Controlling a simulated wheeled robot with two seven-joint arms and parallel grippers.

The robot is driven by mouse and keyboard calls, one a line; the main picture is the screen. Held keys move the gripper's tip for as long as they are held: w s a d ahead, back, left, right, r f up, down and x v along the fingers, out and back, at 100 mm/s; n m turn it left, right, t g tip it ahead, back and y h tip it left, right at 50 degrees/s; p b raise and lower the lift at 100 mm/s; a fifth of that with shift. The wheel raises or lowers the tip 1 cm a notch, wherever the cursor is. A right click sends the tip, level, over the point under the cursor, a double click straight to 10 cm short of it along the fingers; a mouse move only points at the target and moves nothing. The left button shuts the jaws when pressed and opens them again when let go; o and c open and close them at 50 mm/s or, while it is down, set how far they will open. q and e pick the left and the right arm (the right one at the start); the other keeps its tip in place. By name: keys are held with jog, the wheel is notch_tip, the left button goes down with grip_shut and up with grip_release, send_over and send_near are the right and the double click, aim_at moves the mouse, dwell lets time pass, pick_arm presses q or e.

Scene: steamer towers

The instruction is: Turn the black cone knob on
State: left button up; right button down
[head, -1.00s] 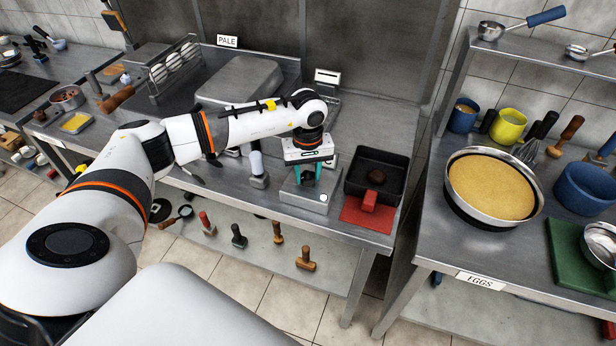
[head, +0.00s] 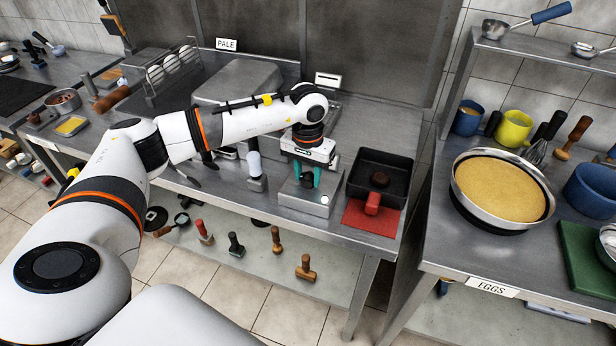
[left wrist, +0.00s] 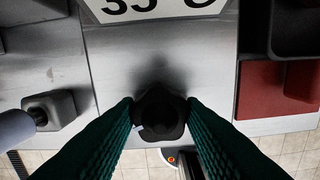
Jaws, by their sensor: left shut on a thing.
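The black cone knob (left wrist: 160,113) shows in the left wrist view between two teal ribbed fingers, which touch it on both sides. My left gripper (left wrist: 160,112) is shut on it. In the head view my left gripper (head: 307,180) points down at a low steel box (head: 290,198) on the counter, with its teal fingers around the dark knob. The knob's lower part and exact turn angle are hard to make out. My right gripper is not in view.
A black square pan (head: 355,165) with a red handle stands close on the right, by a red mat (head: 362,220). A grey-handled tool (head: 255,168) stands close on the left. A sign reading "35" and a partly cut letter (left wrist: 155,8) lies at the wrist view's top.

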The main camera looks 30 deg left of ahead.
pick_arm(q)
jog(key=m+b, duration=0.1)
jog(key=m, duration=0.1)
jog(key=f+m+b, duration=0.1)
jog(key=m+b, duration=0.1)
jog(key=shift+m, duration=0.3)
jog(key=shift+s+r+m, duration=0.1)
jog(key=shift+r+m, duration=0.15)
jog(key=shift+m, duration=0.75)
jog(key=o, duration=1)
jog(key=n, duration=0.6)
jog(key=shift+r+b, duration=0.15)
jog(key=shift+b, duration=0.25)
